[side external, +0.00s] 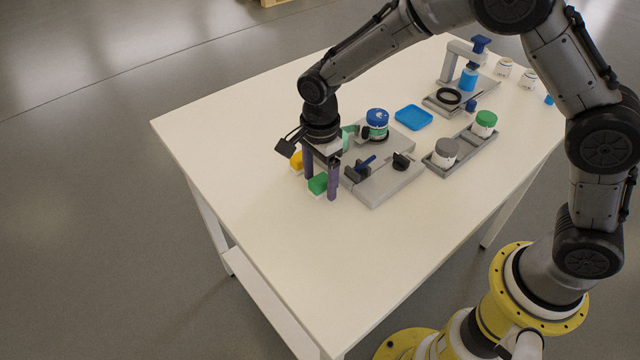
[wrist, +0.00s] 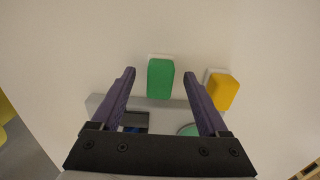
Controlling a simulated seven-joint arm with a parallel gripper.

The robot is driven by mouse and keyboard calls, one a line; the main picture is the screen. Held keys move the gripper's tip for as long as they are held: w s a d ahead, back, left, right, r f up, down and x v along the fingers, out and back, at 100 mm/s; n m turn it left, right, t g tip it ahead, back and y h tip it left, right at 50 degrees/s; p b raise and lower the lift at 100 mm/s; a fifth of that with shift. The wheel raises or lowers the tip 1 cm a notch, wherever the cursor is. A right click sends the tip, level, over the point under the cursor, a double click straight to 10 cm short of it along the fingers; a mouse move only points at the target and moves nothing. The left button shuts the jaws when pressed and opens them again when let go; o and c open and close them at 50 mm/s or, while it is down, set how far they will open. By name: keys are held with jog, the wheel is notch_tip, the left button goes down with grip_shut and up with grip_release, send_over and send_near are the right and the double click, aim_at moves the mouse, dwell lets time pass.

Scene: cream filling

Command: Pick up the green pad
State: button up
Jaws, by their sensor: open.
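The green pad (side external: 318,184) is a small green block on a white base, lying on the white table near its left part. In the wrist view the green pad (wrist: 160,79) lies a little beyond the fingertips, roughly midway between them. My gripper (side external: 321,186) points down with its two purple fingers spread around the pad's place in the side view. In the wrist view my gripper (wrist: 159,74) is open and holds nothing. I cannot tell how high the fingertips are above the table.
A yellow pad (wrist: 224,91) lies close to the right finger, and the yellow pad (side external: 296,160) shows behind my gripper in the side view. A grey fixture (side external: 385,186) stands close to the right. A blue-lidded jar (side external: 377,118) is behind it. The table's front left is clear.

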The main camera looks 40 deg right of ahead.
aim_at(321, 179)
grip_shut()
dwell(0.4)
jog(key=shift+r, duration=0.55)
notch_tip(321, 179, up, 2)
jog(key=shift+s+r, duration=0.15)
jog(key=shift+r, duration=0.1)
jog(key=s+d+r, duration=0.4)
jog(key=s+r, duration=0.5)
jog(key=s, duration=0.4)
jog(key=shift+d+r, duration=0.15)
jog(key=shift+d, duration=0.25)
